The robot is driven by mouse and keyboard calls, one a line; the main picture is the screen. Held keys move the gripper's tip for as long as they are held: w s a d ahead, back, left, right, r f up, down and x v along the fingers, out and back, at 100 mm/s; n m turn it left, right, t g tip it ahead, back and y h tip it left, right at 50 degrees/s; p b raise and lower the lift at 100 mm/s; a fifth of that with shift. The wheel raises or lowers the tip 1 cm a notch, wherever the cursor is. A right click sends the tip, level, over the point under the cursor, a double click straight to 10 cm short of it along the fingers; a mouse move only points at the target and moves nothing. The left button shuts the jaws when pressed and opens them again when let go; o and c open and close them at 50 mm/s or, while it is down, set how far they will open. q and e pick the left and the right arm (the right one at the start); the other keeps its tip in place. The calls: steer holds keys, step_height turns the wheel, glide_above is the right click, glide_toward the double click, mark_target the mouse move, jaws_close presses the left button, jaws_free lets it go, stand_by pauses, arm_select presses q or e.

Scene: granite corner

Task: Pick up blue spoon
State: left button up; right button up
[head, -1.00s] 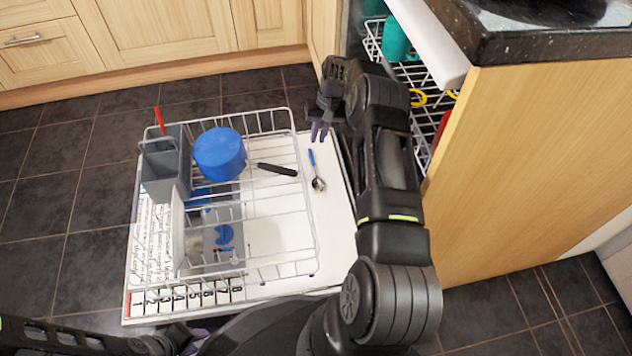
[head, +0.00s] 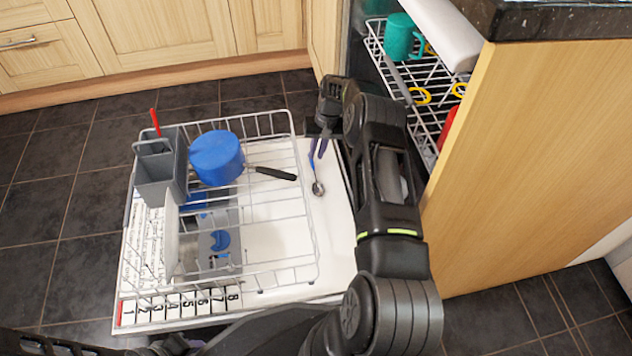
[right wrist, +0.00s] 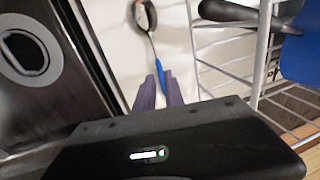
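The blue spoon (head: 317,187), with a blue handle and a metal bowl, lies on the white dishwasher door at the right side of the wire rack. My right gripper (head: 318,149) is over the handle end, its purple fingers pointing down at it. In the right wrist view the spoon's blue handle (right wrist: 160,70) runs in between the two fingertips (right wrist: 160,82), which stand slightly apart. I see no grip on it. My left gripper (head: 175,344) shows only in part at the bottom edge, and its fingers are unclear.
The wire rack (head: 282,262) holds a blue pot (head: 217,157) with a black handle (head: 276,173) and a grey cutlery basket (head: 159,180).

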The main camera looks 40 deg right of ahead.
mark_target(313, 165)
steer(key=b+x, duration=0.3)
steer(key=x, duration=0.2)
steer(key=shift+d+f, duration=0.1)
stand_by(0.7)
jaws_close()
stand_by(0.4)
steer(key=w+a+p+v, duration=0.1)
steer(key=p+v, duration=0.3)
steer(key=v, duration=0.6)
steer(key=shift+a, duration=0.45)
